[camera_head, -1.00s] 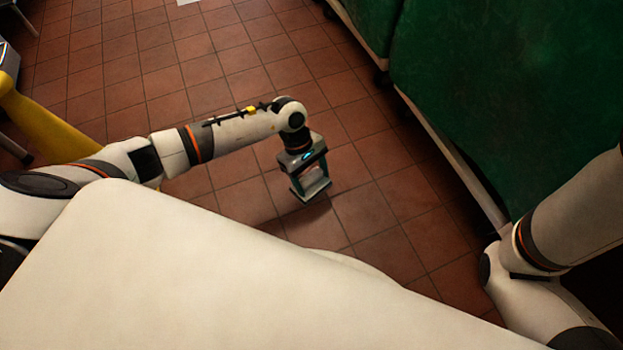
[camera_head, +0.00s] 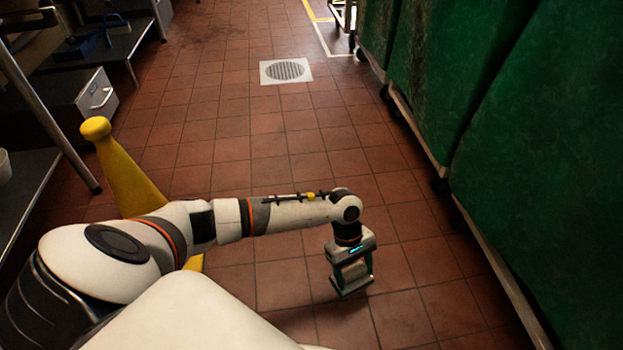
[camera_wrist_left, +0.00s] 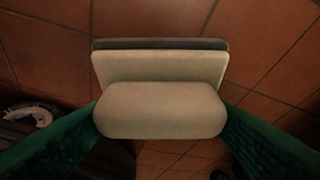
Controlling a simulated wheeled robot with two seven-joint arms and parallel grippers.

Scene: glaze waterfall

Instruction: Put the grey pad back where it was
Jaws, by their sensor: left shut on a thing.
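My left gripper (camera_head: 351,280) reaches out over the tiled floor in the head view, pointing down. It is shut on the grey pad (camera_head: 355,271), which shows pale between the fingers. In the left wrist view the pad (camera_wrist_left: 160,110) is a rounded, beige-grey block held between the two green fingers, with a paler layer and a darker edge behind it. Floor tiles show beyond it, and the pad seems to be held clear of them. My right gripper is in neither view.
A yellow cone (camera_head: 128,178) stands behind my left arm. Large green bins (camera_head: 425,80) on wheels line the right side. Metal shelving (camera_head: 25,195) and a grey box (camera_head: 97,98) are at the left. The aisle is open up to a floor drain (camera_head: 286,71).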

